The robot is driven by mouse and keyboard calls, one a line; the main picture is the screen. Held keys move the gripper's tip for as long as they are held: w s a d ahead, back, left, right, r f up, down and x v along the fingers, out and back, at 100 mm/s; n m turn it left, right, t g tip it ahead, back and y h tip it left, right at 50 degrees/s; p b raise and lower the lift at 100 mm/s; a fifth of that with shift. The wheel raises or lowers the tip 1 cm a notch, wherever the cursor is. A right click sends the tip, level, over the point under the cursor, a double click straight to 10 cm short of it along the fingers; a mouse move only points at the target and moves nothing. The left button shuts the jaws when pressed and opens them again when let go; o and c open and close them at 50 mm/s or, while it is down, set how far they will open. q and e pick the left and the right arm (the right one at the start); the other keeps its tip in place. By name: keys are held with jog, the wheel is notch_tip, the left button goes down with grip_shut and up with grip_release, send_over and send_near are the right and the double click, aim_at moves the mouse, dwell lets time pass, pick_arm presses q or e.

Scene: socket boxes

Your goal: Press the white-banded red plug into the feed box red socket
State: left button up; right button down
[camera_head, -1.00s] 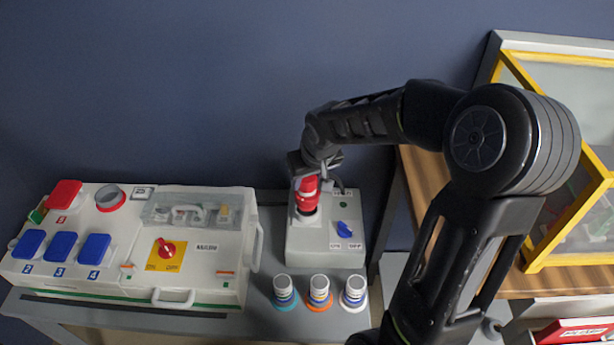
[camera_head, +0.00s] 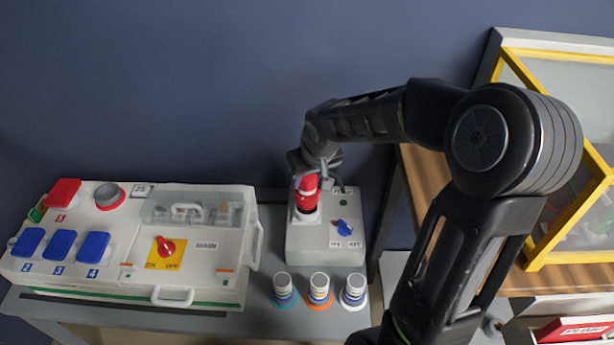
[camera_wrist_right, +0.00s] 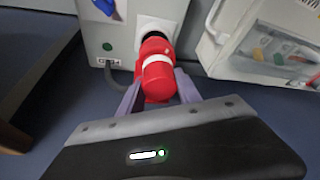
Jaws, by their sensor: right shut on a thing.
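The red plug (camera_head: 307,190) with a white band is in my right gripper (camera_head: 306,178), at the white socket collar (camera_head: 306,216) on top of the grey feed box (camera_head: 326,255). In the right wrist view the plug (camera_wrist_right: 157,72) sits between the two fingers of my right gripper (camera_wrist_right: 158,90), which are shut on it. Its far end meets the socket (camera_wrist_right: 153,30); I cannot tell how deep it sits. A blue rotary switch (camera_head: 344,228) is on the same box. My left gripper is not in view.
A larger white box (camera_head: 215,255) with blue and red covers stands at the left. Several small banded cylinders, including a teal-based one (camera_head: 284,290), stand in front of the feed box. A yellow-framed case (camera_head: 535,262) is at the right.

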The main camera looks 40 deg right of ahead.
jog(key=shift+f, duration=0.1)
jog(key=shift+f+b, duration=0.8)
jog(key=shift+f, duration=0.1)
jog(key=shift+f+b, duration=0.7)
jog(key=shift+b, duration=0.05)
jog(key=c, duration=0.7)
grip_release()
jog(key=shift+r, duration=0.1)
jog(key=shift+c, duration=0.2)
jog(key=shift+p+v, duration=0.65)
jog(key=shift+v, duration=3.25)
